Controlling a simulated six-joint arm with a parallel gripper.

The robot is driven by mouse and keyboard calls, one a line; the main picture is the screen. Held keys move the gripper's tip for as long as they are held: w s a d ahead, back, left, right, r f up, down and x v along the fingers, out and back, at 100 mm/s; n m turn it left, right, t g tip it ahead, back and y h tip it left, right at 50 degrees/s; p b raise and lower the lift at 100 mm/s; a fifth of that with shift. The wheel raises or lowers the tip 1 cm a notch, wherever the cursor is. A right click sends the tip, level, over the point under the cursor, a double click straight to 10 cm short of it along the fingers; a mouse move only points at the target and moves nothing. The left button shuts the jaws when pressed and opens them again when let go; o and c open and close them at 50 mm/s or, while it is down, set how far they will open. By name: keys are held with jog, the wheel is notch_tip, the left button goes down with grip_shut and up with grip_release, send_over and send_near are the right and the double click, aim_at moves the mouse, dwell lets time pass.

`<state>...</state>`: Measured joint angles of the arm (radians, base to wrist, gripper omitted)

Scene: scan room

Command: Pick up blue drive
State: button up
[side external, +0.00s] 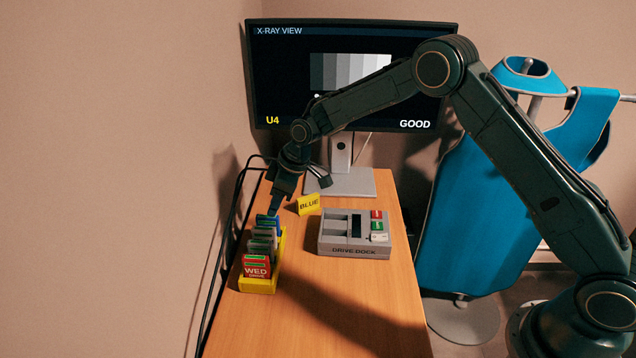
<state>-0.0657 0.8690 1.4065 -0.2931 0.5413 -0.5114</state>
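A yellow rack (258,284) on the left of the table holds several upright drives in a row. The blue drive (265,220) is at the far end of the row. A red drive (256,268) labelled "WED DRIVE" is at the near end, with grey and green ones between. My gripper (277,208) points down at the far end of the rack, right by the top of the blue drive. I cannot tell whether it touches the drive, or whether its fingers are open or shut. The gripper partly hides that end of the rack.
A grey drive dock (353,251) with red, green and white buttons stands right of the rack. A yellow "BLUE" card (308,204) stands behind it. A monitor (345,100) on a stand is at the back. The table front (315,320) is clear.

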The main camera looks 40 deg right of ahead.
aim_at(267, 219)
jog(key=shift+w+a+f, duration=0.15)
jog(key=shift+a+f, duration=0.05)
jog(key=shift+f, duration=0.3)
jog(key=shift+x, duration=2.6)
jog(key=shift+a, duration=0.1)
grip_shut()
